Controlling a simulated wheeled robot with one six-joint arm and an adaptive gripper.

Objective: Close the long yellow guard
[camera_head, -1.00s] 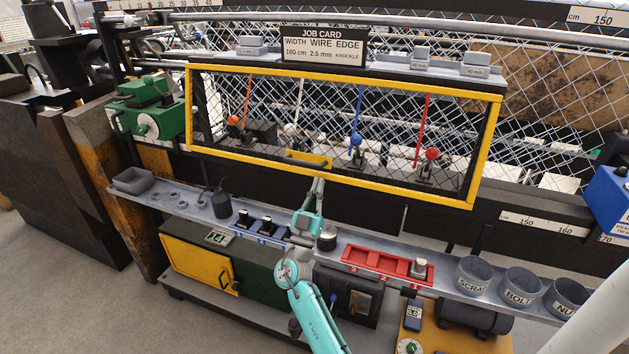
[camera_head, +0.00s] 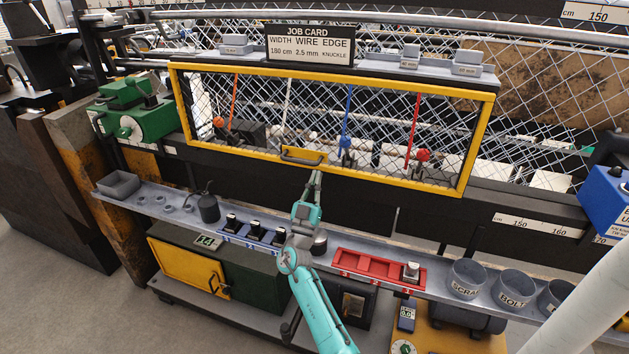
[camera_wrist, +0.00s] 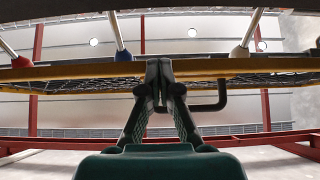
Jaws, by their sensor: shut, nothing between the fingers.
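The long yellow guard (camera_head: 330,172) is a wide yellow frame with wire mesh in front of several levers, below the job card. Its lower bar carries a dark handle (camera_head: 302,157) on a yellow plate. In the wrist view the guard's bar (camera_wrist: 240,68) runs across the picture, with the handle (camera_wrist: 208,107) just right of the fingers. My gripper (camera_head: 318,174) is shut and empty, just under the handle plate; in the wrist view its fingertips (camera_wrist: 158,72) overlap the bar. I cannot tell whether they touch it, or whether the guard sits flush.
A shelf below holds a grey tray (camera_head: 118,183), an oil can (camera_head: 208,207), a red tray (camera_head: 372,265) and grey cups (camera_head: 467,278). A green machine (camera_head: 135,112) stands left of the guard, a blue box (camera_head: 603,205) far right. Levers with coloured knobs (camera_head: 422,156) stand behind the mesh.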

